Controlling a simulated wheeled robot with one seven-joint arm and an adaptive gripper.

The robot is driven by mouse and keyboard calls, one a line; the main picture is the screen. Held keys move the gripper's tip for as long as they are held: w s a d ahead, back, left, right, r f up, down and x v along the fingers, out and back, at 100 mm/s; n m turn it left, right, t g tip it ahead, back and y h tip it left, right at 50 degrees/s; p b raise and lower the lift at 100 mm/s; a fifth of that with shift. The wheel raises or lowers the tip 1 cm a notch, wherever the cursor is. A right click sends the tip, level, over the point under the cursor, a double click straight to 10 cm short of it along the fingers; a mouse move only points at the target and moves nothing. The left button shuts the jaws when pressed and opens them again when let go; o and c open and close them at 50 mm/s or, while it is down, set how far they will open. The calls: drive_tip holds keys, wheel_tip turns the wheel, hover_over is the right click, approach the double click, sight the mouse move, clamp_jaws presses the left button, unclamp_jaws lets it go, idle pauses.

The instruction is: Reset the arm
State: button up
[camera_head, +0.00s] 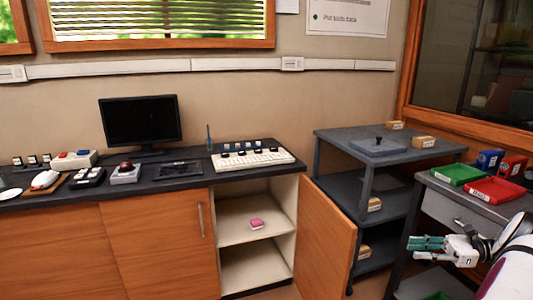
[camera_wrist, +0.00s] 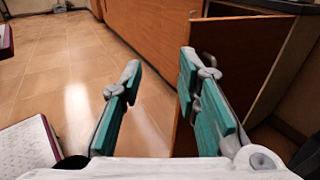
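My gripper (camera_head: 414,247) is at the lower right in the head view, its teal fingers pointing left, in front of the grey drawer table. In the wrist view my gripper (camera_wrist: 160,62) is open, its two teal-padded fingers apart with nothing between them. Beyond the fingers are the tiled floor and the orange wooden cabinet. My white arm (camera_head: 512,268) enters from the right edge in the head view.
An orange cabinet door (camera_head: 325,240) stands open by the shelf holding a pink item (camera_head: 256,224). A grey shelf unit (camera_head: 335,136) and a drawer table (camera_head: 440,198) with green (camera_head: 457,174) and red (camera_head: 494,190) trays stand at right. Open floor (camera_wrist: 60,70) shows left in the wrist view.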

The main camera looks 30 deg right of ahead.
drive_tip(key=w+a+r+n+g+b, duration=0.2)
drive_tip(key=w+a+r+n+g, duration=0.45)
drive_tip(key=w+a+r, duration=0.5)
drive_tip(key=w+a+r+n+g+h+b, duration=0.1)
drive_tip(key=a+r+n+g+h, duration=0.15)
drive_tip(key=a, duration=0.85)
drive_tip(key=w+a+r+n+g+h+b, duration=0.15)
drive_tip(key=a+r+n+g, duration=0.25)
drive_tip(key=a, duration=0.7)
drive_tip(key=s+a+n+h+b, duration=0.3)
drive_tip(key=s+a+n+h, duration=0.3)
drive_tip(key=s+a, duration=0.75)
drive_tip(key=s+a+f+n+t+h+b, duration=0.1)
drive_tip(key=s+a+f+n+h+b, duration=0.2)
drive_tip(key=s+f+n, duration=0.65)
wheel_tip(320, 180, up, 32)
drive_tip(key=s+m+t+p, duration=0.1)
drive_tip(key=t+p, duration=0.3)
drive_tip(key=p, duration=2.5)
drive_tip(key=shift+f+m+p, duration=0.2)
drive_tip(key=shift+m+p, duration=0.1)
drive_tip(key=shift+m, duration=0.25)
drive_tip(key=shift+a, duration=0.15)
